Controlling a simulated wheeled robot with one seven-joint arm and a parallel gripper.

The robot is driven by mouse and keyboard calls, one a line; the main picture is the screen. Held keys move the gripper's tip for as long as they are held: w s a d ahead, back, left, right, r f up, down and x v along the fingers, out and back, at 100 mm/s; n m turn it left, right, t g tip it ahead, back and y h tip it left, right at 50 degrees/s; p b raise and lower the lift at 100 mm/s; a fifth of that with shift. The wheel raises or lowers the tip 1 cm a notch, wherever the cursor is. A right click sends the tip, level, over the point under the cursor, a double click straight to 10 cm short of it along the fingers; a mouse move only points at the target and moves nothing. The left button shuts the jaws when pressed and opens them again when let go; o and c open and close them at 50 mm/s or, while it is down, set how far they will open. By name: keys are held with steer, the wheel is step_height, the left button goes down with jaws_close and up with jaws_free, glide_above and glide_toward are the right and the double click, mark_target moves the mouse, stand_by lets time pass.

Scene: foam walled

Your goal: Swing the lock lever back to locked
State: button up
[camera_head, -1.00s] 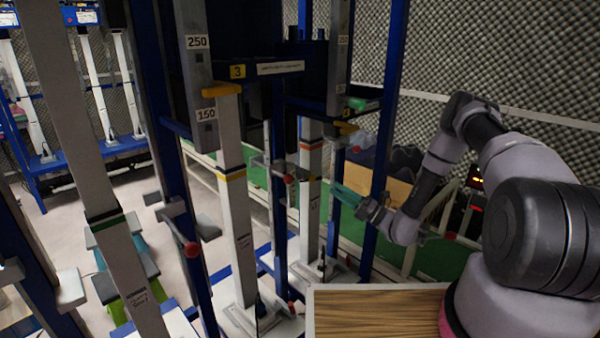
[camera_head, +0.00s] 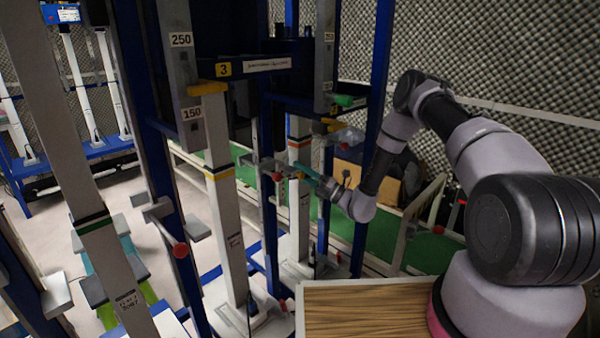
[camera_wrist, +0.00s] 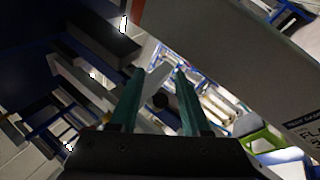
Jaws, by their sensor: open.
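My gripper (camera_head: 298,167) is at the middle of the head view, its teal fingers pointing left at the blue frame. It is open; in the wrist view the two teal fingers (camera_wrist: 157,85) stand apart. A grey lever-like bar with a red ball knob (camera_head: 277,177) is close to the fingertips; I cannot tell whether they touch. In the wrist view a pale flat bar (camera_wrist: 156,78) and a dark roundish end (camera_wrist: 160,101) show between the fingers. Which of these is the lock lever is not clear.
Another grey lever with a red knob (camera_head: 180,250) is on the left blue post. A green knob (camera_head: 343,100) sits above my gripper. White columns (camera_head: 228,210) and blue posts crowd the left. A wood-topped surface (camera_head: 365,312) is below the arm.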

jaws_close()
stand_by(1.3)
